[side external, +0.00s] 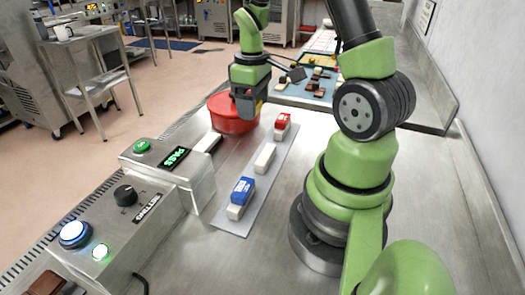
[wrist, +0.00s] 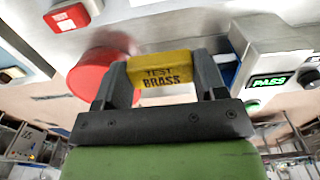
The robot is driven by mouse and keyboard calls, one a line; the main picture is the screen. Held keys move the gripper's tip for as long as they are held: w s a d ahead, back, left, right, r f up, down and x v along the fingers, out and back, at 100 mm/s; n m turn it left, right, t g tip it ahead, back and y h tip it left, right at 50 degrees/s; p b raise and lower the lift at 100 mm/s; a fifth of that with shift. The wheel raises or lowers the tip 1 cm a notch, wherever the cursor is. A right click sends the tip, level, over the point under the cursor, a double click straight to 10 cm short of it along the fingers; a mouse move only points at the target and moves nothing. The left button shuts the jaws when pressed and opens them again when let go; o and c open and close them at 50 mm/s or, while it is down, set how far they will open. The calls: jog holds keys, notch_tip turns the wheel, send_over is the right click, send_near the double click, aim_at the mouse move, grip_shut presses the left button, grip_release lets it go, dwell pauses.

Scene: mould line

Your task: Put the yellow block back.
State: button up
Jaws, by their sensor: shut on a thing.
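My gripper (side external: 247,106) is shut on the yellow block (wrist: 161,77), lettered "TEST BRASS", which sits between the two fingers in the wrist view. In the side external view the gripper is by the round red container (side external: 226,119), and the yellow block cannot be made out there. A pale strip (side external: 232,224) on the bench carries a row of white holders. The middle holder (side external: 264,158) is empty, between the red block (side external: 282,120) and the blue block (side external: 243,188).
A metal control box with a green "PASS" display (side external: 173,157) and a box with a blue button (side external: 74,233) stand left of the strip. A blue tray (side external: 305,88) of brown pieces lies beyond. Bare bench is free right of the strip.

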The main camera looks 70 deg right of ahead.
jog(key=s, duration=0.3)
send_over(266, 154)
notch_tip(266, 154, down, 5)
jog(key=shift+f, duration=2.55)
jog(key=o, duration=1)
jog(key=shift+f, duration=0.1)
